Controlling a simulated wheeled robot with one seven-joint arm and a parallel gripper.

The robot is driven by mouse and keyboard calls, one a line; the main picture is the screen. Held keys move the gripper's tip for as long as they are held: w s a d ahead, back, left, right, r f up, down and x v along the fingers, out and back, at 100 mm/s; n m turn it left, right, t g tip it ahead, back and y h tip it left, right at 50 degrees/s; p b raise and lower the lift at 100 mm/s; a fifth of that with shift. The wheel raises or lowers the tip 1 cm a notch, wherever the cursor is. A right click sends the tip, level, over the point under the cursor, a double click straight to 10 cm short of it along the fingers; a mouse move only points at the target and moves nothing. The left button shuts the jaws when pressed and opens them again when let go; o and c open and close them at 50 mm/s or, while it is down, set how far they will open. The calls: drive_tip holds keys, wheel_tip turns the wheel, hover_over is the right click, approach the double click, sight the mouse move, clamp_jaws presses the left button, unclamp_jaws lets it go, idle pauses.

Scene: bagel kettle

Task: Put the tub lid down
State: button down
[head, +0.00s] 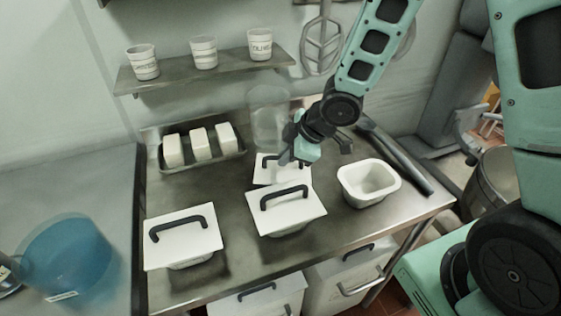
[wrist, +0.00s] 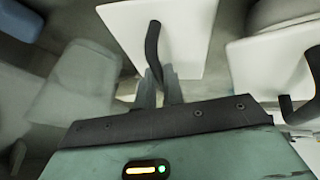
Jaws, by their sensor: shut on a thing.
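My gripper (head: 287,159) is shut on the black handle of a white square tub lid (head: 295,174) at the back middle of the steel table. In the wrist view my fingers (wrist: 161,86) close on one end of the handle (wrist: 153,45), with the white lid (wrist: 190,35) beyond. Whether this lid touches anything beneath it is hidden. An open white tub (head: 368,180) stands uncovered to the right. Two other lidded tubs stand nearer: one in front of the held lid (head: 287,208) and one at the left (head: 182,240).
A dark tray (head: 203,160) with three white blocks lies at the back left. A clear jar (head: 268,120) stands behind my gripper. A shelf (head: 205,72) with three cups hangs above. Bare table (head: 345,222) shows in front of the open tub. A blue bucket (head: 68,255) is at far left.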

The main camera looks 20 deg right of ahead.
drive_tip(key=shift+w+f, duration=0.1)
drive_tip(key=shift+f, duration=0.5)
drive_tip(key=w+p, duration=0.1)
drive_tip(key=w, duration=0.1)
drive_tip(key=w+p, duration=0.1)
drive_tip(key=shift+w+r, duration=0.2)
drive_tip(key=shift+w, duration=0.2)
drive_tip(key=shift+f, duration=0.8)
drive_tip(key=shift+f, duration=0.2)
drive_tip(key=c, duration=1.8)
unclamp_jaws()
